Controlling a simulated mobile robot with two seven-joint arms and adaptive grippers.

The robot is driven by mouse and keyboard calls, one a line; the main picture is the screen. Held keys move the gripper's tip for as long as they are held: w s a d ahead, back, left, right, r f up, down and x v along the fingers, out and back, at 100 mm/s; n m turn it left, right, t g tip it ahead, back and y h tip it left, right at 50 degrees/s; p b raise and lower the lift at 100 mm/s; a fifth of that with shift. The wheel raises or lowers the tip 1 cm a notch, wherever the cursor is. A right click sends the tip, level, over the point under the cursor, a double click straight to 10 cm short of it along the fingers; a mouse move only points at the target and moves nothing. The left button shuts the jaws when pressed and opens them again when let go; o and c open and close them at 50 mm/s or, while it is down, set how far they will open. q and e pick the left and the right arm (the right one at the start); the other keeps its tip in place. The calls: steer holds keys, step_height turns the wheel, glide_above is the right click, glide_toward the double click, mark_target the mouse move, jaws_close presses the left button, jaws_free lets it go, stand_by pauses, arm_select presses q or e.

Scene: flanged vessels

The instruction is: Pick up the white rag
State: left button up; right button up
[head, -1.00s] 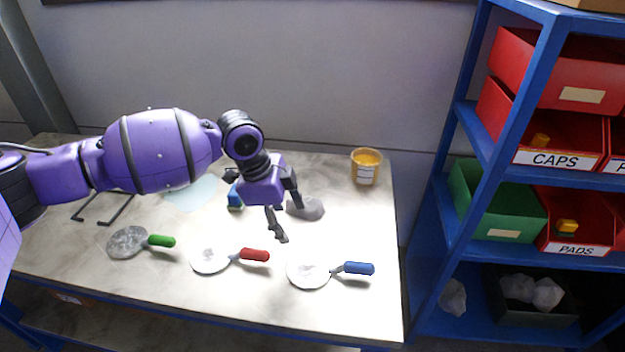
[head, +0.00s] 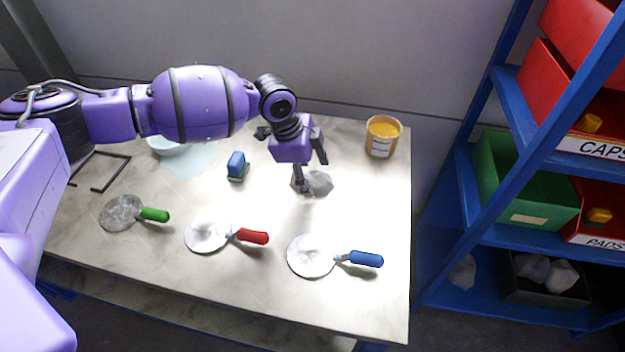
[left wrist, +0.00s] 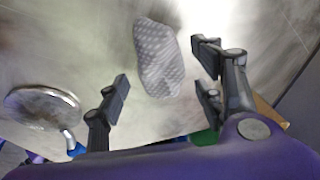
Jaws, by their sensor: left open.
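The white rag (head: 319,183) looks like a greyish crumpled lump lying on the table, right of the table's middle. My left gripper (head: 310,170) is open and points down just above it, with one finger partly covering the rag's left side. In the left wrist view the rag (left wrist: 158,58) shows a dotted weave and lies between and beyond the two open fingers (left wrist: 163,78). The fingers are on either side of it in that view; I cannot tell whether either touches it. My right gripper is not in view.
Discs with green (head: 154,214), red (head: 252,236) and blue (head: 366,258) handles lie along the table's front. A yellow tub (head: 382,137) stands behind right, and a blue-green block (head: 237,166) lies left. A blue shelf (head: 460,190) with bins stands right.

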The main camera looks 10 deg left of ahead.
arm_select(q)
steer(key=shift+d+f, duration=0.1)
steer(key=shift+f, duration=0.45)
steer(key=c, duration=1.2)
steer(key=shift+r, duration=0.1)
steer(key=shift+w+r, duration=0.1)
steer(key=shift+r, duration=0.5)
steer(key=s+r, duration=0.1)
steer(key=r, duration=0.1)
steer(key=s+r, duration=0.1)
steer(key=r, duration=0.1)
steer(key=s+r+p, duration=0.1)
steer(key=s+r, duration=0.1)
steer(key=r, duration=0.1)
steer(key=shift+s+a, duration=0.1)
steer(key=shift+a, duration=0.25)
steer(key=s+r, duration=0.1)
steer(key=s, duration=0.2)
steer(key=s+a+r, duration=0.1)
steer(key=s+r, duration=0.1)
steer(key=s, duration=0.1)
steer(key=s+r, duration=0.1)
steer(key=s, duration=0.2)
steer(key=shift+s+a+r, duration=0.15)
steer(key=shift+s+r, duration=0.15)
steer(key=shift+s, duration=0.1)
steer(key=shift+c, duration=0.2)
